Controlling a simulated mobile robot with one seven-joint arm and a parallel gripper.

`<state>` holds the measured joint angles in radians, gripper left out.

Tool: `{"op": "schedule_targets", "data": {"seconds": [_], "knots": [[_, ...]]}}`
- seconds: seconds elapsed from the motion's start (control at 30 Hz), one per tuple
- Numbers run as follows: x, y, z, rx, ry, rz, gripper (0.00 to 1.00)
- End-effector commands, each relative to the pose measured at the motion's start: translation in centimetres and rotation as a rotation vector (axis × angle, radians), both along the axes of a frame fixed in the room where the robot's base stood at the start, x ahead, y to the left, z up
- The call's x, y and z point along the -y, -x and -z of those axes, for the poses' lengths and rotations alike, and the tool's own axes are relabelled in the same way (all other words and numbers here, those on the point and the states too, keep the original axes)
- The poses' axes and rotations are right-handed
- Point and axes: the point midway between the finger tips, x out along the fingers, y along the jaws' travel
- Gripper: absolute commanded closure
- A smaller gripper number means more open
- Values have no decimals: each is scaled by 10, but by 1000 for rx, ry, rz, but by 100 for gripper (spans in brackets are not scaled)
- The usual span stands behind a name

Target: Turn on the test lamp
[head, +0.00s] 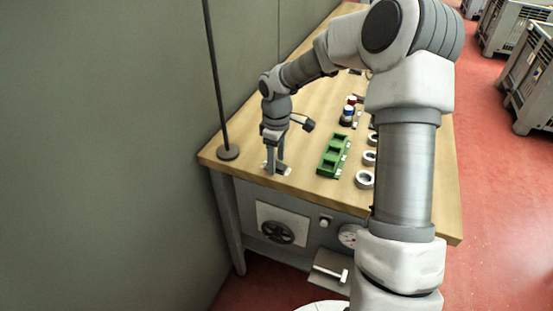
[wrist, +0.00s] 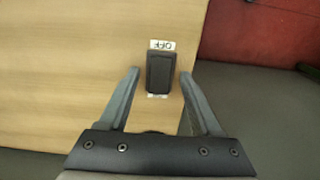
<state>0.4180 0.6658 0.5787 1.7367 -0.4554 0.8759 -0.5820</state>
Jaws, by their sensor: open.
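A dark rocker switch (wrist: 160,72) lies on the wooden table top in the wrist view. A white label reading OFF (wrist: 162,45) is at its upper end, with its letters upside down. A second pale label (wrist: 157,96) shows at its lower end, too small to read. My gripper (wrist: 160,76) is open, with one finger on each side of the switch and gaps between. In the head view my gripper (head: 276,168) points down at the table's near left corner and hides most of the switch. I cannot make out a lit lamp.
A thin dark pole on a round base (head: 228,152) stands left of my gripper. A green tray (head: 333,155), white rings (head: 365,179) and small red and blue items (head: 348,110) lie to the right. A handwheel (head: 278,233) is on the table's front.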

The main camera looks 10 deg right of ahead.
Motion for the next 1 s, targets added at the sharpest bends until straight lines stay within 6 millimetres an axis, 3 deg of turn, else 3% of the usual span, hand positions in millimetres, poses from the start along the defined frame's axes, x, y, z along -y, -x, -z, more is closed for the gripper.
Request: {"op": "schedule_targets", "data": {"seconds": [0.13,0.5,1.0], "knots": [[0,0,0,0,0,0,37],[0,0,0,0,0,0,100],[-6,-3,-2,-86,113,-5,100]]}}
